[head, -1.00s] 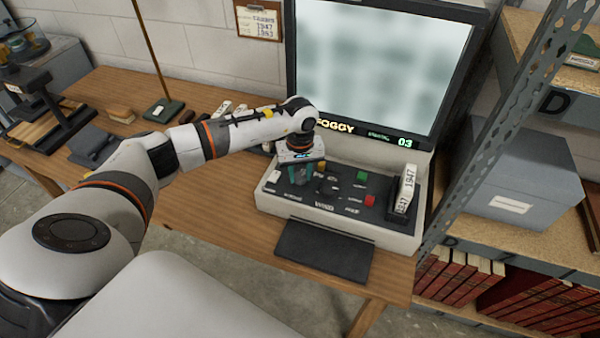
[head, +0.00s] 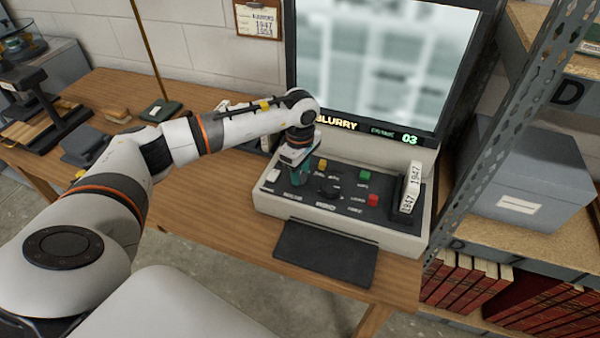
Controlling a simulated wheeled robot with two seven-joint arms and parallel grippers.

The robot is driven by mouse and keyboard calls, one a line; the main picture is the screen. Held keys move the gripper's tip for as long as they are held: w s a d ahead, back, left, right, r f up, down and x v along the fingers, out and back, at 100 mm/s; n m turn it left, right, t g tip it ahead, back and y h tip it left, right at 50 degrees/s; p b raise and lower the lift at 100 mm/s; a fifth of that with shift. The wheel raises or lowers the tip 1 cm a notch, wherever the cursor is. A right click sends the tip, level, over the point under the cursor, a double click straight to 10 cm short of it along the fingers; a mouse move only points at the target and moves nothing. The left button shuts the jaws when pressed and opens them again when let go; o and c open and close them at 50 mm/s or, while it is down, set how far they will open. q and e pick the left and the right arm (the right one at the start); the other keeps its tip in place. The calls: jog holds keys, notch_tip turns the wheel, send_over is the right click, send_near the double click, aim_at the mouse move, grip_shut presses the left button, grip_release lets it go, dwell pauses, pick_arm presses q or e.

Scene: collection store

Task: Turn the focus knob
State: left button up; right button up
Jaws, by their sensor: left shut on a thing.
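The reader (head: 275,207) has a pale, sloped control base with a dark panel. My left gripper (head: 299,181) points down at the panel's left part, shut on the focus knob, which its fingers mostly hide. The screen (head: 375,60) above shows a soft grey-white grid picture. Its lower strip reads BLURRY in yellow (head: 337,123) and 03 in green. Another dark round knob (head: 330,191) is just right of the gripper, apart from it. The small panel labels are too small to read. My right gripper is not in view.
Yellow (head: 323,164), green (head: 364,175) and red (head: 373,200) buttons sit near the gripper. A white box labelled 1947 (head: 411,186) stands at the panel's right. A dark pad (head: 325,253) lies in front. A metal shelf post (head: 505,140) rises on the right.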

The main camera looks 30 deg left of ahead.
pick_arm(q)
jog(key=shift+r+n, duration=0.1)
jog(key=shift+n, duration=0.5)
jog(key=o, duration=1)
jog(key=shift+c, duration=0.2)
notch_tip(320, 180, up, 12)
jog(key=b, duration=0.2)
